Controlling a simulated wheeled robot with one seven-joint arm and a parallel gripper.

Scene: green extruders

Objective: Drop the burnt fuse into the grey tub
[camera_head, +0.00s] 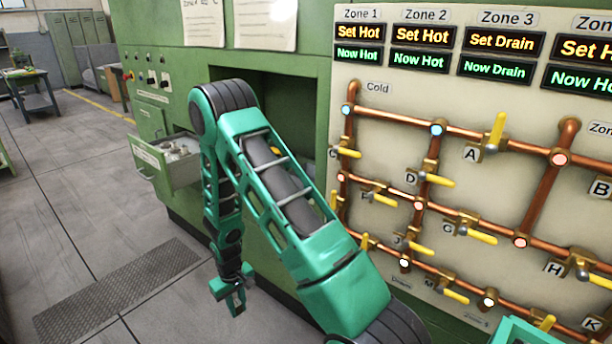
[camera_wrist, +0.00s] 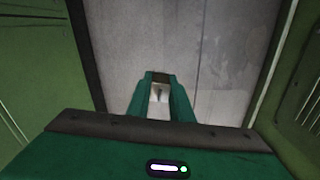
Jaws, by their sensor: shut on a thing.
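My gripper (camera_head: 235,298) hangs low over the floor in front of the green cabinet, pointing down. In the wrist view its two green fingers (camera_wrist: 161,78) are shut on a small pale piece with a dark mark, the burnt fuse (camera_wrist: 159,101). The fingers hide most of the fuse, and it cannot be made out in the head view. I see no grey tub in either view.
An open drawer (camera_head: 168,168) with pale items in it juts from the green cabinet (camera_head: 160,65), left of my arm. Copper pipes with yellow valve handles cover the panel (camera_head: 480,185) at right. A dark floor grate (camera_head: 118,290) lies left of my gripper. Open floor extends left.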

